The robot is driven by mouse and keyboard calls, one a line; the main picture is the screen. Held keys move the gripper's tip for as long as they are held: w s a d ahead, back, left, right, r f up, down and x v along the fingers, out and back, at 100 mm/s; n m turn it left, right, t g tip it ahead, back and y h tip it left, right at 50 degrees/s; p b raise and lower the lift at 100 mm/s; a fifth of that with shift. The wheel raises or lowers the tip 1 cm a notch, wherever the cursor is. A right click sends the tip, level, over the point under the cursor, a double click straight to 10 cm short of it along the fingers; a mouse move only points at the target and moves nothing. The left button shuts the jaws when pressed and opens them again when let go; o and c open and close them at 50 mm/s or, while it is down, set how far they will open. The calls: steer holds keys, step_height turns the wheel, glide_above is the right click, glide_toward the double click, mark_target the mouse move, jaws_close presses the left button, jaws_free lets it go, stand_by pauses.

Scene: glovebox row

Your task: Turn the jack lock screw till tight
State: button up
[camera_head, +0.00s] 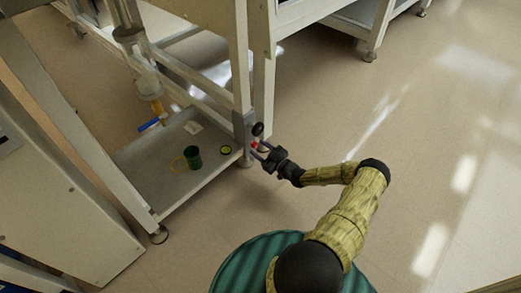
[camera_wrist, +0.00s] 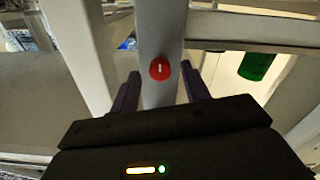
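The lock screw appears as a small red round head with a pale slot mark (camera_wrist: 160,68), on the face of a grey upright post (camera_wrist: 161,25). In the head view a small red spot (camera_head: 254,144) shows at the frame's corner leg, just below a black round knob (camera_head: 258,129). My gripper (camera_head: 261,152) reaches the leg from the right. In the wrist view its two dark fingers are apart, one on each side of the red head, with visible gaps. I cannot tell whether the fingertips reach past the head. Nothing is held.
A grey tray (camera_head: 150,171) in the frame's base holds a dark green cup (camera_head: 193,157) and a round yellow-green item (camera_head: 225,150). A blue-handled valve (camera_head: 149,125) hangs above it. Frame bars and legs crowd the left; floor at right is clear.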

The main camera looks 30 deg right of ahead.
steer(key=shift+s+d+r+p, duration=0.1)
steer(key=shift+s+d+p, duration=0.1)
steer(key=shift+s+p, duration=0.25)
steer(key=p+v, duration=0.5)
steer(key=v, duration=1.1)
steer(key=shift+s, duration=0.25)
